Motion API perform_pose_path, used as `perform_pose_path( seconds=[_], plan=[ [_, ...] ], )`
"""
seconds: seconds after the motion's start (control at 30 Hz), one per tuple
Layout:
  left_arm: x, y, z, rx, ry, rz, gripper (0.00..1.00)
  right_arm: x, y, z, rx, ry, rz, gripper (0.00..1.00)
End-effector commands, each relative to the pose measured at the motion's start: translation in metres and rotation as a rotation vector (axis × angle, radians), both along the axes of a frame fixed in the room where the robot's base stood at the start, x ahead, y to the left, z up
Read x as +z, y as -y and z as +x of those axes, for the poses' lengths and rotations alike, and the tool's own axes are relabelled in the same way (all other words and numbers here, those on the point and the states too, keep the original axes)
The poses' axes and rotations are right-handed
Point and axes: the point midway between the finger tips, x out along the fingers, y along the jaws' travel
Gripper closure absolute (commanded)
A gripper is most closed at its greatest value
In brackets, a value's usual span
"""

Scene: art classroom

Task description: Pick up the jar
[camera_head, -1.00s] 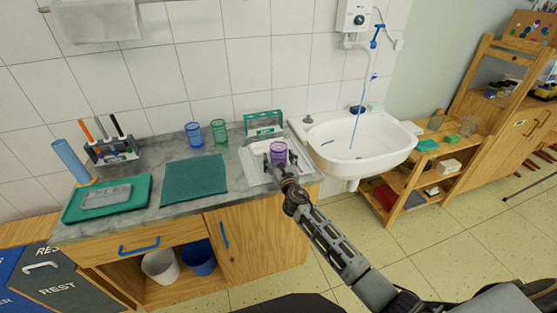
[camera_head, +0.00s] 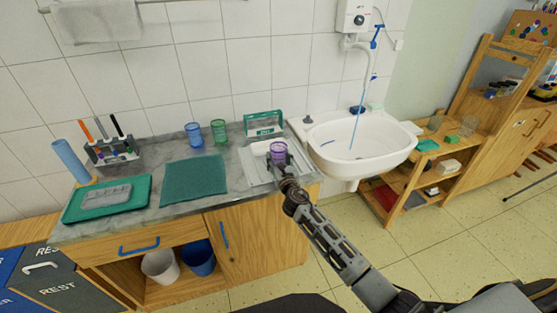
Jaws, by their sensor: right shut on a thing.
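A purple jar (camera_head: 279,149) stands upright over the white tray (camera_head: 254,178) at the right end of the grey counter. My right gripper (camera_head: 279,159) reaches it from the front and is shut on it, with its fingers at the jar's lower part. Whether the jar's base touches the tray is hidden by the gripper. My left gripper does not show.
A blue cup (camera_head: 194,135) and a green cup (camera_head: 219,131) stand at the back of the counter. A green rack (camera_head: 264,123) stands behind the tray. A white sink (camera_head: 362,145) is to the right. A dark green mat (camera_head: 194,180) lies to the left.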

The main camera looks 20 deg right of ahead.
Motion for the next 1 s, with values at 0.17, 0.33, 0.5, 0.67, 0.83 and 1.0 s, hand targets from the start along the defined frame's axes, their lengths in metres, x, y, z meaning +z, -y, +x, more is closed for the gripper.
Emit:
perform_pose_path(
  seconds=[0.17,0.33,0.5,0.67,0.83,1.0],
  plan=[
    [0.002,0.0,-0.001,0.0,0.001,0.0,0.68,0.005,0.0,0.0,0.0,0.001,-0.001,0.69],
    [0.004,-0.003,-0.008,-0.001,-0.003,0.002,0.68,0.017,0.0,0.0,0.001,0.003,-0.001,0.69],
    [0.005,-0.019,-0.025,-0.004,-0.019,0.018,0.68,0.035,0.0,0.001,0.0,0.004,-0.002,0.69],
    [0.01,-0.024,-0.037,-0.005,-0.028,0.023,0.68,0.056,0.0,0.0,0.001,0.003,-0.001,0.69],
    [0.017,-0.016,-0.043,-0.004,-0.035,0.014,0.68,0.079,0.0,0.0,0.001,0.003,-0.001,0.69],
    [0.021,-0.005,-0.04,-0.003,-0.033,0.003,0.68,0.095,0.0,0.0,0.001,0.003,-0.001,0.69]
  ],
)
